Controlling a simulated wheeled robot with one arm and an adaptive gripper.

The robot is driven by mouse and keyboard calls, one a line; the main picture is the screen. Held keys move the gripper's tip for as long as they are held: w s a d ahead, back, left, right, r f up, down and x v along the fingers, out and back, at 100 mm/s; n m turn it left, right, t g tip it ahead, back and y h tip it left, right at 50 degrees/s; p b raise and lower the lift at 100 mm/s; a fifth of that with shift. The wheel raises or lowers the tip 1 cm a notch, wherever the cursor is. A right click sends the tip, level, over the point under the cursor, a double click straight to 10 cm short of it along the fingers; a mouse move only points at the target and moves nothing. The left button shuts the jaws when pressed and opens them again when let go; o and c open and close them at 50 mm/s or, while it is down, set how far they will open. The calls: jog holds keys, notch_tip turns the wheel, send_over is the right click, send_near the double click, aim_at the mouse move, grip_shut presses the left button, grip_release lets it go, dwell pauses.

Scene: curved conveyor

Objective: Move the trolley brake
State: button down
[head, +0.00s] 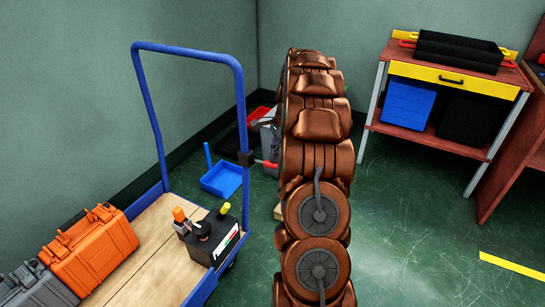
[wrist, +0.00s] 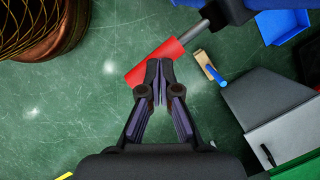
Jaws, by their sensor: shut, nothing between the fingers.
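The trolley brake is a red lever (head: 266,164) on a black bracket (head: 246,158) on the trolley's blue upright frame. In the wrist view, the red grip (wrist: 146,69) runs diagonally, joined by a grey rod (wrist: 192,33) to the dark bracket at the top right. My gripper (wrist: 159,66) is shut and empty. Its fingertips overlap the lower edge of the red grip in the picture; I cannot tell whether they touch it. In the head view my gripper is hidden behind my copper-coloured arm. The trolley (head: 152,246) has a wooden deck.
Orange (head: 92,247) and grey (head: 38,288) cases and a black box with knobs (head: 213,235) sit on the trolley. A blue bin (head: 222,179) stands behind it. A workbench (head: 452,78) stands at the back right. The green floor between is open.

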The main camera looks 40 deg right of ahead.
jog(key=shift+d+x, duration=0.2)
jog(key=shift+x, duration=0.75)
jog(key=shift+s+f, duration=0.1)
jog(key=shift+s, duration=0.05)
jog(key=d+p, duration=0.1)
jog(key=d, duration=0.1)
jog(key=s+r+p, duration=0.1)
jog(key=shift+d+p, duration=0.3)
jog(key=shift+d, duration=0.1)
jog(key=shift+r, duration=0.1)
jog(key=w+v, duration=0.1)
jog(key=v, duration=1.1)
jog(key=shift+s, duration=0.4)
